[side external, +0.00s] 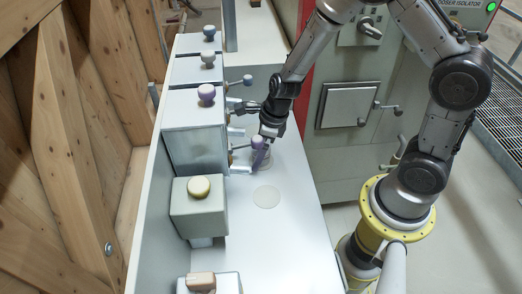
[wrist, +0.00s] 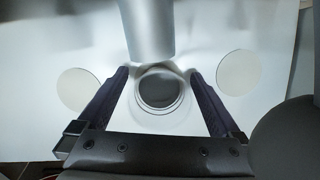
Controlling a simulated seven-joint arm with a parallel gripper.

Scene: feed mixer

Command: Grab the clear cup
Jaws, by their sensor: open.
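The clear cup (wrist: 158,91) stands upright in the wrist view, seen from above as a round rim with a grey inside. My gripper (wrist: 159,73) is open, with one dark finger on each side of the cup. I cannot tell whether either finger touches it. A grey cylindrical spout (wrist: 147,32) hangs just beyond the cup and shows close to its far rim. In the side view my gripper (side external: 262,158) is low over the white counter, beside the dispensers. The cup is mostly hidden there behind the fingers.
Round pale discs mark the counter on the left (wrist: 78,88) and right (wrist: 239,72) of the cup. The front counter (side external: 275,245) is clear.

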